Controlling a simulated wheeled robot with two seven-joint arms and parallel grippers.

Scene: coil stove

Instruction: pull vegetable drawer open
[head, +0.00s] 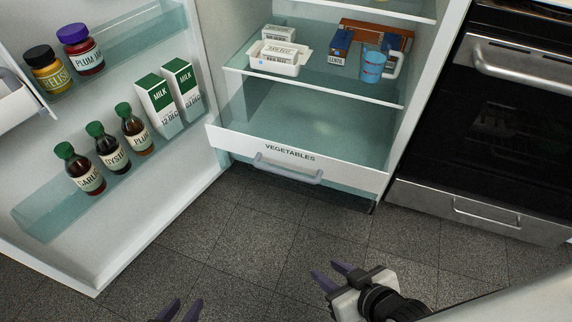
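The vegetable drawer (236,139) is at the bottom of the open fridge, with a white front labelled VEGETABLES and a grey bar handle (288,169). I cannot tell for sure whether it sits fully in. My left gripper (180,309) shows only its dark fingertips at the bottom edge; they are apart and empty. My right gripper (331,275) is over the floor, below and in front of the drawer handle. Its two fingers are apart with nothing between them. Neither gripper touches the drawer.
The fridge door (190,150) stands open at left, holding bottles, jars and milk cartons (157,103). A shelf (313,80) above the drawer holds a white tub, boxes and a blue mug (373,66). The oven (500,110) is close at right. The tiled floor (250,240) in front is clear.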

